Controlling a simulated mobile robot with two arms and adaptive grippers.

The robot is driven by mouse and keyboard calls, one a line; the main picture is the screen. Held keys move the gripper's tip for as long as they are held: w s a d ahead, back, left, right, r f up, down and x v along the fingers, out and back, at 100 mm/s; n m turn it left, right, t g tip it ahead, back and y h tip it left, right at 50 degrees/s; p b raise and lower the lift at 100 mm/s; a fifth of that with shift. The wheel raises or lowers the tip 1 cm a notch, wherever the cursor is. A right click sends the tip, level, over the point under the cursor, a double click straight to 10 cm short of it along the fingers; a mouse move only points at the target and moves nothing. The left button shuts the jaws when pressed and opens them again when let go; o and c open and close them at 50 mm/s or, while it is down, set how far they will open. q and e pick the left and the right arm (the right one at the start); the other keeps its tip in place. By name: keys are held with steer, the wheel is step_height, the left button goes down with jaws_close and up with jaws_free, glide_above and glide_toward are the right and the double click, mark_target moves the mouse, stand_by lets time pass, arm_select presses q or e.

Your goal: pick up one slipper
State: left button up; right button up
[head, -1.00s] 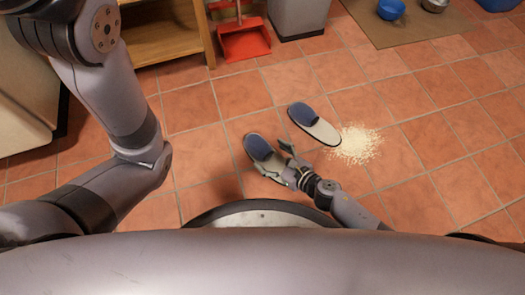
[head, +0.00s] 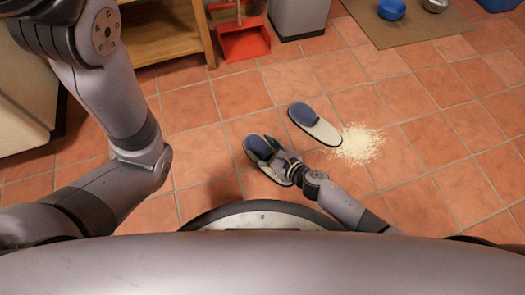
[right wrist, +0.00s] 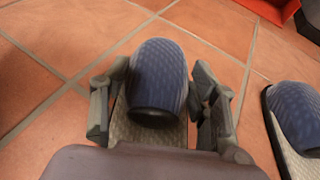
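Two slippers with blue uppers and pale soles lie on the tiled floor. The nearer slipper (head: 257,146) is partly hidden by my right gripper (head: 276,158). In the right wrist view, its blue upper (right wrist: 160,75) lies between the two fingers of my right gripper (right wrist: 158,105). The fingers are spread, one on each side of it, and I see no clear grip. The other slipper (head: 318,126) lies up and to the right, apart from the gripper; it also shows in the right wrist view (right wrist: 300,115). My left arm shows at the left, but its gripper is out of view.
A pile of pale crumbs (head: 361,145) lies beside the farther slipper. A red dustpan (head: 243,43), a grey bin (head: 298,16), a wooden shelf (head: 165,40) and a mat (head: 405,32) with bowls are farther back. Floor at the right is clear.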

steer(key=c, duration=0.6)
steer(key=shift+c, duration=0.2)
